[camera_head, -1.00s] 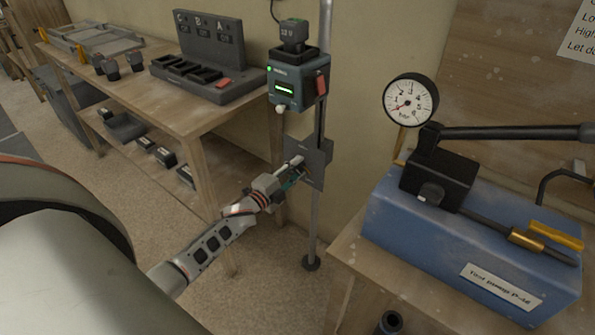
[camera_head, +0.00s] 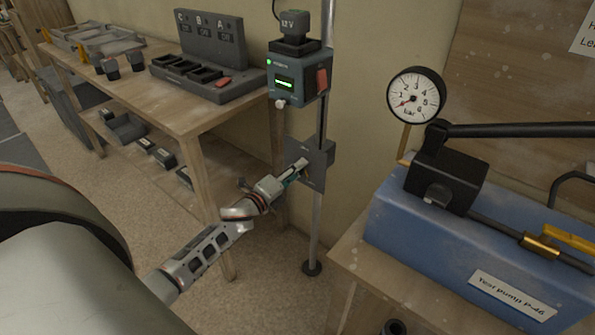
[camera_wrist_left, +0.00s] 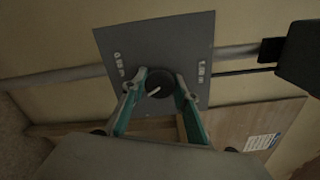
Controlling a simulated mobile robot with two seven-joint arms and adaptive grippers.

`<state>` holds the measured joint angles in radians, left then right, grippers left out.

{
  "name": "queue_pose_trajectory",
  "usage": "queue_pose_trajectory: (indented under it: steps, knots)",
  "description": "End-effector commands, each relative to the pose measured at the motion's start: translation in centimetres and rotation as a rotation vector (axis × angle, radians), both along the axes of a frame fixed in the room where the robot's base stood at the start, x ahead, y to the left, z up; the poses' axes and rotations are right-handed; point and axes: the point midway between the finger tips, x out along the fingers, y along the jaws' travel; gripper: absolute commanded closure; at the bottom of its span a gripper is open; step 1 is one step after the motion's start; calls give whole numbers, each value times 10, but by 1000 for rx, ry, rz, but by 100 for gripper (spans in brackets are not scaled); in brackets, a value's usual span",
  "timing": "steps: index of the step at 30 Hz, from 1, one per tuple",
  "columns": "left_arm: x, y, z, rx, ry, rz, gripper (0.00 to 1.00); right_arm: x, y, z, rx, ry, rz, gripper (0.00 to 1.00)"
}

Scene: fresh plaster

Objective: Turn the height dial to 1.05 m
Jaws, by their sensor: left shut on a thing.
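The height dial (camera_wrist_left: 158,83) is a round black knob with a pale pointer line, on a grey plate (camera_wrist_left: 158,42) with small pale markings on both sides, too small to read. In the wrist view the pointer slants up to the right. My left gripper (camera_wrist_left: 161,78) is shut on the dial, with a teal-lined finger on either side. In the head view the plate (camera_head: 321,163) sits on an upright pole, and my left gripper (camera_head: 299,168) reaches it from the left, hiding the dial. My right gripper is not in view.
A teal-grey device (camera_head: 297,84) with a lit green display is on the pole above the plate. A wooden bench (camera_head: 190,119) with a charger rack (camera_head: 212,80) stands left. A blue pump (camera_head: 455,245) with a gauge (camera_head: 415,96) stands right.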

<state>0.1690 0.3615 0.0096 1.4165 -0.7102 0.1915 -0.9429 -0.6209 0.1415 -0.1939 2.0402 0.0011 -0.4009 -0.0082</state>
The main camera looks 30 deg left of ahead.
Motion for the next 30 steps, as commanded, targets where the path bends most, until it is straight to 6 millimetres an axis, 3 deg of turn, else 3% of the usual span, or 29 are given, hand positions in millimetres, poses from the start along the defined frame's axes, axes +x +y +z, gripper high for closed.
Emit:
queue_pose_trajectory:
  steps: [9, 10, 12, 23, 30]
  knots:
    - [0, -1, -1, 4, 2, -1, 92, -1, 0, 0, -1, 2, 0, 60]
    - [0, -1, -1, 4, 1, -2, 63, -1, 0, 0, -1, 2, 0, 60]
    - [0, 0, -1, 3, 1, -1, 53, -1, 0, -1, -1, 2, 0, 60]
    - [-2, 0, -1, 1, 1, -1, 53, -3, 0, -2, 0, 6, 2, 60]
    - [-32, 2, -2, 1, 3, -1, 53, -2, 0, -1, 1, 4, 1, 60]
